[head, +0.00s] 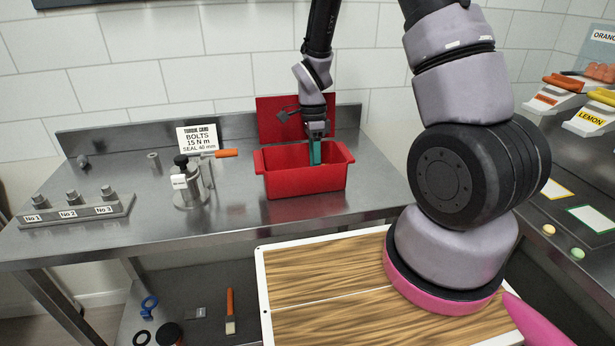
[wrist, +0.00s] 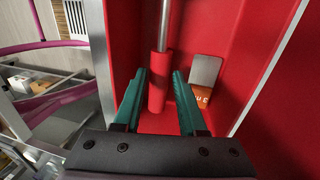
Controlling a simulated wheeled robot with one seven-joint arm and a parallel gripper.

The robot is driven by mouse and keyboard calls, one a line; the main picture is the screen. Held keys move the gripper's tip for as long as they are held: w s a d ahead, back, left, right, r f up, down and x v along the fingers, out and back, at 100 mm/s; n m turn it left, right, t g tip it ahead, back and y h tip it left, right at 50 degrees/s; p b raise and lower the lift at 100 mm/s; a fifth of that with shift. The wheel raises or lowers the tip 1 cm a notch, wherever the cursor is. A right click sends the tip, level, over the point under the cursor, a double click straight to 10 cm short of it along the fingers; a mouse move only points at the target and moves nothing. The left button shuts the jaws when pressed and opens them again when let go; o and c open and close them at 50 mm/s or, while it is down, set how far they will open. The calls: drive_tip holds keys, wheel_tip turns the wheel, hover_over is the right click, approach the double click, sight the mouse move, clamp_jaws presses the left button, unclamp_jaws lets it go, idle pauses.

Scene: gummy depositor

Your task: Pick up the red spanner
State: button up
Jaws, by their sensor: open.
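The red spanner (wrist: 158,80) is inside the red toolbox (head: 305,183), with a red handle and a grey metal shaft in the wrist view. The head view does not show it, because the box wall hides the inside. My gripper (head: 317,152) points down into the toolbox, its teal fingers partly below the rim. In the wrist view my open gripper (wrist: 160,92) has one finger on each side of the red handle. I cannot tell whether either finger touches it. The spanner's far end runs out of the top of the picture.
A grey and orange piece (wrist: 204,72) lies in the toolbox right of the handle. The raised red lid (head: 275,122) stands behind. Left on the steel bench are a metal pot (head: 190,190), an orange-handled tool (head: 225,153), a sign (head: 197,139) and a numbered bolt rack (head: 75,212).

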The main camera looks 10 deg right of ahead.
drive_tip(key=f, duration=0.3)
drive_tip(key=shift+s+a+f, duration=0.1)
drive_tip(key=shift+s+f, duration=0.05)
drive_tip(key=shift+s, duration=0.15)
clamp_jaws()
idle(1.2)
